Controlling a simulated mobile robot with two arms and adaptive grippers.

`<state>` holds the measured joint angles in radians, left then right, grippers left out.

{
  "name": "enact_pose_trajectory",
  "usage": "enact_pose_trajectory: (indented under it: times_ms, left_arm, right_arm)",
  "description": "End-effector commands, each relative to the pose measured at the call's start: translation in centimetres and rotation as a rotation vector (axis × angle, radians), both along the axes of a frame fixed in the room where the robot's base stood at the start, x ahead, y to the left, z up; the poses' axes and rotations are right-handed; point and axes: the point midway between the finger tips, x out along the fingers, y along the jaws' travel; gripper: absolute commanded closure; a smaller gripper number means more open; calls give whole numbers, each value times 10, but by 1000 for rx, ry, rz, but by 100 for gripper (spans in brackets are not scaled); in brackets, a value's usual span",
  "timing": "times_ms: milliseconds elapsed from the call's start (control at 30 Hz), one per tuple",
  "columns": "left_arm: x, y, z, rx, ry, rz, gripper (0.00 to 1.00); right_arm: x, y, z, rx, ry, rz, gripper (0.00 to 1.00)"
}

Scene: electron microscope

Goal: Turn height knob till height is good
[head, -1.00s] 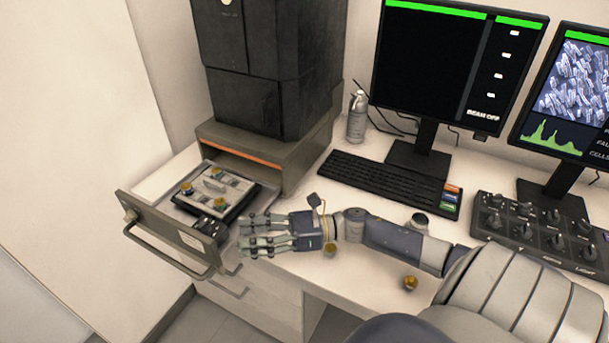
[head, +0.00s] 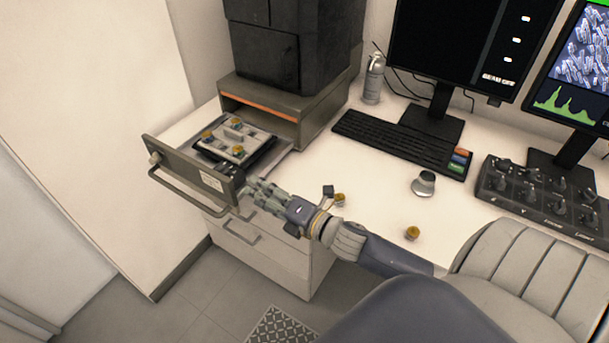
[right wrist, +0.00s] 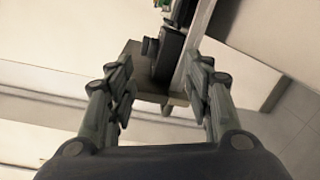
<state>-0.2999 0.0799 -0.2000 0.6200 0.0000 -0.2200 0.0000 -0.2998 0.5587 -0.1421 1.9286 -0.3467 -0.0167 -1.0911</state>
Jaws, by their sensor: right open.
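The pulled-out stage drawer has a grey front panel (head: 190,165) with a bar handle (head: 185,197). A small round knob (head: 156,158) sits at the panel's left end. My right gripper (head: 256,192) is open at the panel's right end, its fingers pointing at it. In the right wrist view my right gripper (right wrist: 160,76) has its fingers spread on either side of the panel's end, with a small dark knob-like part (right wrist: 150,47) between and beyond them. I cannot tell if the fingers touch it. Which part is the height knob is unclear. My left gripper is not in view.
A stage plate (head: 235,140) with gold-topped stubs lies in the drawer. Loose gold-topped stubs (head: 412,233) and a grey cup-like piece (head: 424,183) stand on the white bench. A keyboard (head: 400,143), monitor (head: 455,50) and knob console (head: 540,195) are at the right.

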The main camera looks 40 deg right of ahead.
Motion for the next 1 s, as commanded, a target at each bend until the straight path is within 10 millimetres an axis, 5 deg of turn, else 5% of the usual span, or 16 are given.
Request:
enact_pose_trajectory:
  times_ms: [467, 1000]
  left_arm:
    - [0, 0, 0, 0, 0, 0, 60]
    - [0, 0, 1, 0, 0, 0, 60]
  right_arm:
    - [-32, -10, -39, 446, 336, -329, 53]
    - [-110, -1, -90, 924, 710, -743, 53]
